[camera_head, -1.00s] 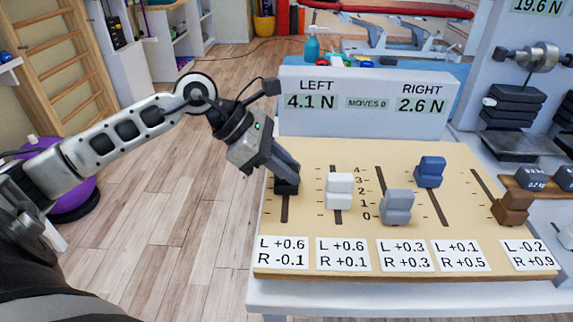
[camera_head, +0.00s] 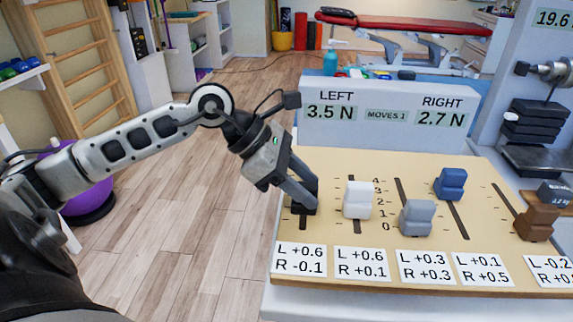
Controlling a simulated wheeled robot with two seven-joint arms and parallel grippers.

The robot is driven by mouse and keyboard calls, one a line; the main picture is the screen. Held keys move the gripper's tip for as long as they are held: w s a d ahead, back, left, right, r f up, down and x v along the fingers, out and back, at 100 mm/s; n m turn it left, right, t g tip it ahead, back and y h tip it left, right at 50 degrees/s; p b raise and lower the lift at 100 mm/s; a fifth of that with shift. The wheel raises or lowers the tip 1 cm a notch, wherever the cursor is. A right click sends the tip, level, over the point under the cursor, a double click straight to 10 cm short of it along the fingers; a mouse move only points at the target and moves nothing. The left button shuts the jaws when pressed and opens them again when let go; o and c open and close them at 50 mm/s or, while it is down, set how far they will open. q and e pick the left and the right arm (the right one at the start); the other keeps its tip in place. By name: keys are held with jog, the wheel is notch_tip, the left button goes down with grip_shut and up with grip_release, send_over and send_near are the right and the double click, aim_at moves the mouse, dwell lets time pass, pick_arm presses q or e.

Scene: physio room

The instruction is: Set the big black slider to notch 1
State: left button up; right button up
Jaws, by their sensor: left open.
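The big black slider (camera_head: 300,210) sits in the leftmost slot of the tan board (camera_head: 400,160), above a card reading L +0.6, R -0.1. My left gripper (camera_head: 304,194) is at the slider, its open fingers reaching down from the upper left. The fingers hide part of the slider, and I cannot tell whether they touch it. The notch scale, 0 to 4, is printed farther right; the slider appears in its lower half, but its exact notch is hard to read. The display (camera_head: 385,112) reads LEFT 3.5 N, RIGHT 2.7 N, MOVES 1. My right gripper is out of view.
Right of the black slider stand a white slider (camera_head: 357,200), a grey slider (camera_head: 417,217), a blue slider (camera_head: 450,184) and a brown slider (camera_head: 535,224). Weights (camera_head: 530,120) stand at the far right. Wooden floor lies open left of the board.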

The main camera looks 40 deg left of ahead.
pick_arm(q)
jog(key=b+v, duration=0.2)
jog(key=v, duration=1.3)
jog(key=shift+s+r, duration=0.2)
jog(key=shift+r, duration=0.05)
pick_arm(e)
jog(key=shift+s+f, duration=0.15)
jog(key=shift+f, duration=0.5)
pick_arm(q)
jog(key=shift+a, duration=0.1)
